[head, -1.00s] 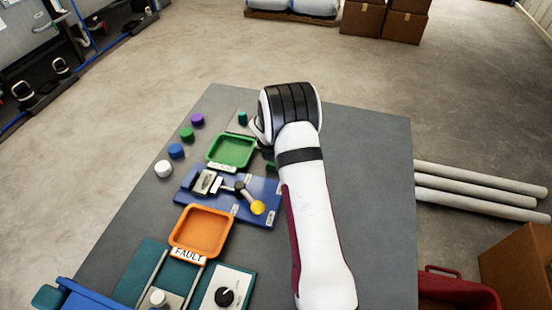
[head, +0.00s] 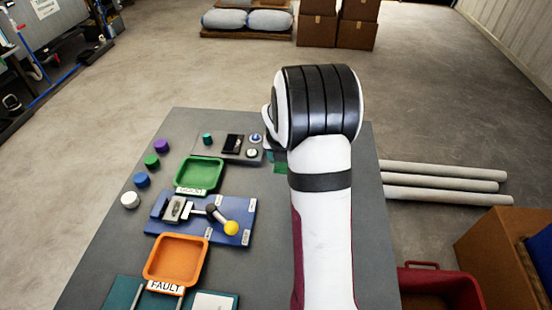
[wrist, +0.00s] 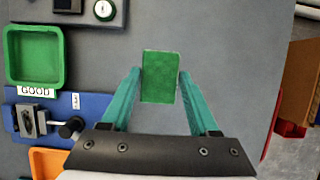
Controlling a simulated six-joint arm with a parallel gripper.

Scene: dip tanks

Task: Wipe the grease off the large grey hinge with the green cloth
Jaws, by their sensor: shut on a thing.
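The green cloth (wrist: 160,77) shows in the wrist view as a flat green rectangle between the teal fingertips. My gripper (wrist: 160,84) is shut on it, above the bare grey tabletop. In the head view my arm hides most of the gripper, and only a small green patch shows beside the arm. A grey metal piece (head: 173,208) sits in the clamp on the blue fixture, left of the gripper. It also shows in the wrist view (wrist: 29,120). I cannot tell whether it is the large grey hinge, and no grease is discernible.
The green GOOD tray (head: 199,160), orange FAULT tray (head: 147,270) and blue fixture (head: 242,204) with a yellow-knobbed lever stand on the table's left side. A small panel (head: 232,158) lies behind. Several coloured knobs line the left edge. The table's right side is clear.

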